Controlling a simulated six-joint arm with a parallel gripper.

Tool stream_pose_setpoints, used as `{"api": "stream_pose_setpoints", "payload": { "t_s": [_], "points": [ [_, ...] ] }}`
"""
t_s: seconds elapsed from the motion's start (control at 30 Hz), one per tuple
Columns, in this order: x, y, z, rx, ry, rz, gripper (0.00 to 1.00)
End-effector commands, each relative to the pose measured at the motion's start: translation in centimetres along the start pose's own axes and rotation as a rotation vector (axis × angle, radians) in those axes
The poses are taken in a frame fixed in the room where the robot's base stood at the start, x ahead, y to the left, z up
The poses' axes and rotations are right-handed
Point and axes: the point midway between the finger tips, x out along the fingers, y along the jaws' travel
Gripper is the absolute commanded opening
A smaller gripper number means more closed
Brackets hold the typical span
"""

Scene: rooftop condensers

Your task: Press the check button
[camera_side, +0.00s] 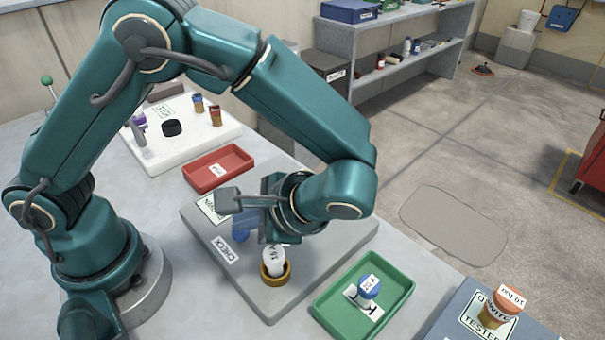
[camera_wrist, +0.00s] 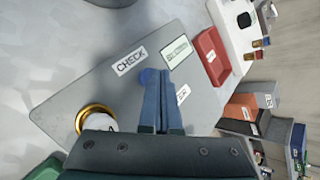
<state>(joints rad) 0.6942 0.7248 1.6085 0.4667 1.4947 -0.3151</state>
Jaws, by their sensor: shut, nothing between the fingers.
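The CHECK label (camera_side: 225,250) lies on a grey plate (camera_side: 335,247) on the bench; it also shows in the wrist view (camera_wrist: 129,61). A round blue button (camera_wrist: 148,76) is beside this label, partly covered by my fingertips. My gripper (camera_side: 244,224) is shut and empty, with its blue fingers pointing down at the button. In the wrist view the fingertips (camera_wrist: 159,78) overlap the button's right edge. I cannot tell whether they touch it or whether it is pressed down. A white cylinder (camera_side: 273,262) stands upright in a brass ring (camera_side: 274,279) on the plate.
A green tray (camera_side: 398,304) holding a blue-topped piece (camera_side: 369,288) is right of the plate. A red tray (camera_side: 240,165) lies behind it. A white board (camera_side: 180,146) with small parts is farther back. An orange-topped piece stands on a tester (camera_side: 462,316) at right.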

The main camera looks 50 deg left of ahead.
Motion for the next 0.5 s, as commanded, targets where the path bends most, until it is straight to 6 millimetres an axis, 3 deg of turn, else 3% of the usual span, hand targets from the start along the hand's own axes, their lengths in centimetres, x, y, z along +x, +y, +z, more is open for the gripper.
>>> {"api": "stream_pose_setpoints", "payload": {
  "t_s": [0.5],
  "points": [
    [-0.86, -0.61, 0.64, 0.0, 0.0, 0.001, 0.0]
  ]
}}
